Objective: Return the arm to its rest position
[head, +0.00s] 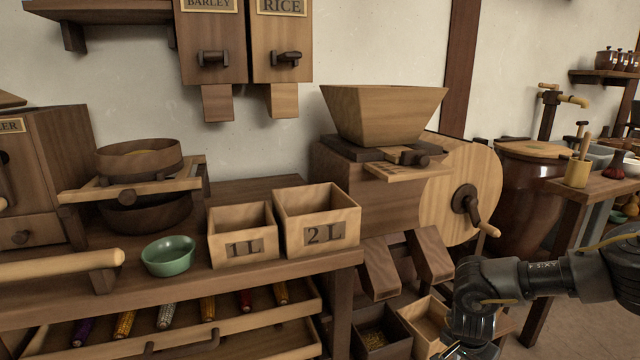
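A dark robot arm, my right one, comes in from the right edge at the lower right in the head view. It bends at a joint and runs down out of the bottom of the picture. Its gripper is at or below the bottom edge and its fingers do not show clearly. My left arm and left gripper are not in view.
A wooden bench holds a green bowl (169,256), a 1 L box (243,250) and a 2 L box (318,232). A hopper mill with a crank wheel (488,180) stands beside it. Open bins (385,340) sit on the floor near my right arm.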

